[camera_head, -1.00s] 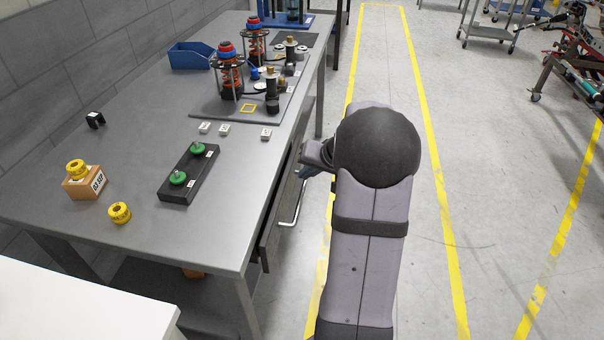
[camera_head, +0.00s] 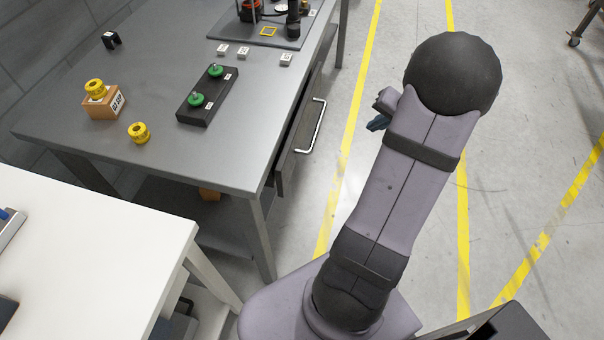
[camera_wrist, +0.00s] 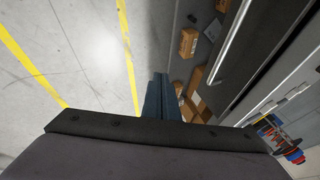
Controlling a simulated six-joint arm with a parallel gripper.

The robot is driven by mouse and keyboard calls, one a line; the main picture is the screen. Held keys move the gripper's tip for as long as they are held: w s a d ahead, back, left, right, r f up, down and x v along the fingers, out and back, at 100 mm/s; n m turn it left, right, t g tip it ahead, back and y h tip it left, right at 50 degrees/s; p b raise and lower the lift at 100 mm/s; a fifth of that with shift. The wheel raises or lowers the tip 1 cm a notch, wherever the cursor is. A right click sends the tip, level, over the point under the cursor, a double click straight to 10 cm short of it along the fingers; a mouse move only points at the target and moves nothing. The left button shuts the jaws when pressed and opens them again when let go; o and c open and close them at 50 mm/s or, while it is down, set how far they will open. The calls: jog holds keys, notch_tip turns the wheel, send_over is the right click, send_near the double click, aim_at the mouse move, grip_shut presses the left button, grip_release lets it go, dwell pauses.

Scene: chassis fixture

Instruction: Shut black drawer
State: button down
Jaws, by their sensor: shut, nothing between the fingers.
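The black drawer (camera_head: 288,150) is under the right side of the grey workbench. Its front with the silver bar handle (camera_head: 313,126) shows at the bench's right edge and seems to stand a little out from it; how far I cannot tell. The handle also shows in the wrist view (camera_wrist: 232,42), at upper right. My gripper (camera_head: 376,123) is to the right of the handle, apart from it, over the aisle floor. In the wrist view its blue fingers (camera_wrist: 160,92) are together, with nothing between them.
On the bench top (camera_head: 190,165) are a black tray (camera_head: 207,102) with green knobs, an orange box (camera_head: 103,106) and yellow rings. A white table (camera_head: 110,245) stands at lower left. Cardboard boxes (camera_wrist: 188,42) lie below the bench. The floor (camera_head: 400,55) right of the bench is clear.

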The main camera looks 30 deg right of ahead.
aim_at(285, 182)
jog(key=s+d+f+m, duration=0.2)
jog(key=s+f+m, duration=0.2)
jog(key=s+f, duration=0.75)
jog(key=s+a+f+m+y+b, duration=0.25)
jog(key=s+a+f+y, duration=0.2)
jog(key=a+f, duration=0.3)
jog(key=w+a+r+m+t+y+p, duration=0.1)
jog(key=a+r+m+t+y, duration=0.25)
jog(key=a, duration=0.35)
jog(key=a+r+m+t+y, duration=0.1)
jog(key=r+m+y, duration=0.1)
jog(key=r, duration=0.3)
jog(key=w+a+r+m+t+y, duration=0.1)
jog(key=a+r+m+y, duration=0.1)
jog(key=r+m, duration=0.2)
notch_tip(285, 182, up, 2)
jog(key=shift+a+r+t+y, duration=0.15)
jog(key=shift+r+t+y, duration=0.05)
jog(key=shift+t+y, duration=0.15)
jog(key=shift+w, duration=0.15)
jog(key=p+x, duration=0.2)
jog(key=x, duration=1.2)
jog(key=shift+f, duration=0.15)
